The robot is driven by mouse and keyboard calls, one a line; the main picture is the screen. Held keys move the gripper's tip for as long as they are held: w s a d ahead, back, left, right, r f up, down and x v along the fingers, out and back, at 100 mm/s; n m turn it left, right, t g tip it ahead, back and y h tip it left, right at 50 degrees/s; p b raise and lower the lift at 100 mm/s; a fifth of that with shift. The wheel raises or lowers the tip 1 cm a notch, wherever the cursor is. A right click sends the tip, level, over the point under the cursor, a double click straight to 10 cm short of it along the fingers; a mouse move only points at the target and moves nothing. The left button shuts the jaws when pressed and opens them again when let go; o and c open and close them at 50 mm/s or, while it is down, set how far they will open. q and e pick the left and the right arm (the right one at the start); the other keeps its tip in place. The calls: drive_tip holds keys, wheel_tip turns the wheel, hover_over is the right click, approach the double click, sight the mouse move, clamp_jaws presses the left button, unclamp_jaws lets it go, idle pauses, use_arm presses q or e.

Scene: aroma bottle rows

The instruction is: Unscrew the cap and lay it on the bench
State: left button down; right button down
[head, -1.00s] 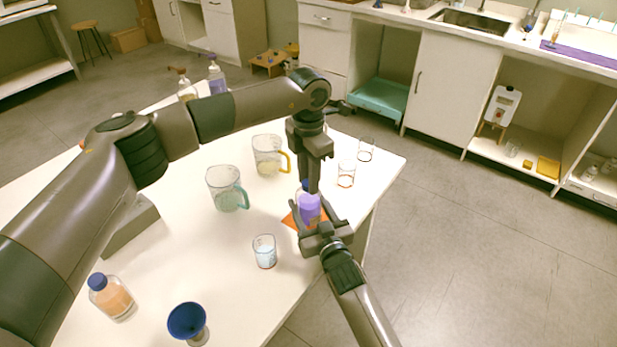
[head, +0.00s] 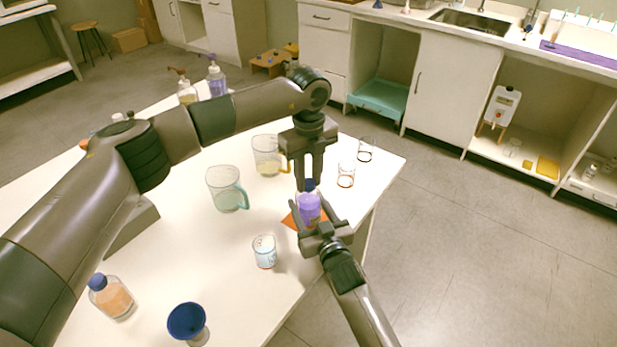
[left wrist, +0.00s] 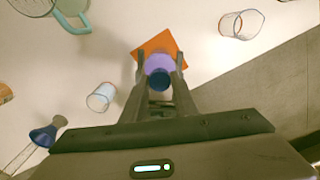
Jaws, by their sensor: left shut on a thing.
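A bottle (head: 309,210) with purple contents stands upright over an orange mat (head: 289,221) near the table's front right edge. Its dark blue cap (head: 309,185) is at the top, on or just above the neck; I cannot tell which. The cap also shows in the left wrist view (left wrist: 159,79). My left gripper (head: 309,182) points straight down from above, shut on the cap, with a finger on each side. My right gripper (head: 309,213) comes from the front, its fingers on both sides of the bottle's body. The bottle's lower part is partly hidden by it.
Beakers (head: 346,175) and (head: 265,251) stand near the bottle. Jugs (head: 227,190) and (head: 268,155) are to its left. A blue funnel (head: 187,320) and an orange bottle (head: 111,297) are at the front left. White bench (head: 215,255) lies bare between them.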

sight(308, 182)
use_arm(q)
drive_tip(key=n, duration=0.4)
drive_tip(key=shift+n, duration=0.3)
drive_tip(key=shift+r, duration=0.35)
idle(0.4)
drive_tip(key=shift+r, duration=0.75)
drive_tip(key=shift+r, duration=0.15)
drive_tip(key=shift+r, duration=1.9)
use_arm(e)
drive_tip(key=c, duration=0.6)
unclamp_jaws()
drive_tip(key=shift+c, duration=0.2)
